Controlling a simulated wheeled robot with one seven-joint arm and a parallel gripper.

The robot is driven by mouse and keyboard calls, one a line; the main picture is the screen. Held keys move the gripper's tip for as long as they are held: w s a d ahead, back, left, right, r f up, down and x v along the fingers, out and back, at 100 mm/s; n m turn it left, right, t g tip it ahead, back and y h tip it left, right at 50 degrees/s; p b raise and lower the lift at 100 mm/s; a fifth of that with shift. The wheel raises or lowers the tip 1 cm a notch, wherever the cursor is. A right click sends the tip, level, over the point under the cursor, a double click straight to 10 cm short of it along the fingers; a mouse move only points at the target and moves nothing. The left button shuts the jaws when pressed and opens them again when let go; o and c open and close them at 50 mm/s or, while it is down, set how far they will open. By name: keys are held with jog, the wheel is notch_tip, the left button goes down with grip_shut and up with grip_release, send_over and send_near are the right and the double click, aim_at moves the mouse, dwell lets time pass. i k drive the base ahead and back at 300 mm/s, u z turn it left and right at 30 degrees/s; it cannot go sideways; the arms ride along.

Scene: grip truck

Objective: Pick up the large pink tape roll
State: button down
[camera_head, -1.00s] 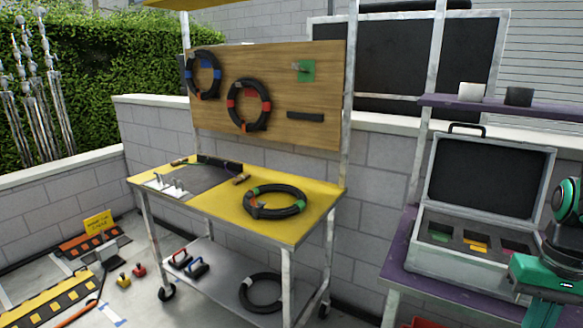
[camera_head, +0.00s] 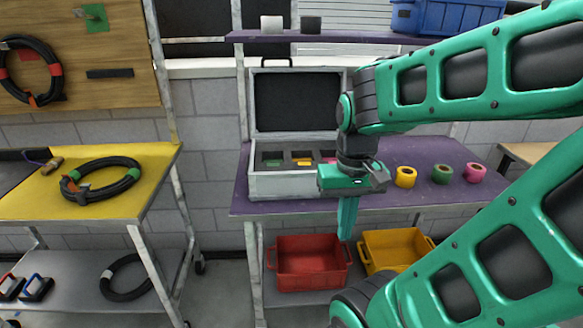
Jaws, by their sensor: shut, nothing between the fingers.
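A pink tape roll (camera_head: 474,172) stands on the purple table (camera_head: 280,207) near its right side, right of a green roll (camera_head: 441,175) and a yellow roll (camera_head: 406,177). My gripper (camera_head: 347,234) points down in front of the table's front edge, left of the rolls and well apart from the pink one. Its fingers are together and empty. A partly hidden pink piece (camera_head: 328,160) shows in the open case, beside my gripper; I cannot tell its size.
The open grey case (camera_head: 262,184) stands on the table's left, behind my gripper. A red crate (camera_head: 310,285) and a yellow crate (camera_head: 372,262) are below. A shelf (camera_head: 350,38) runs above the table. A yellow-topped cart (camera_head: 150,185) stands left.

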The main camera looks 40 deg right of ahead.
aim_at(474, 172)
jog(key=z, duration=2.25)
jog(key=k, duration=0.45)
jog(key=z, duration=0.75)
jog(key=i, duration=0.75)
jog(key=z, duration=0.2)
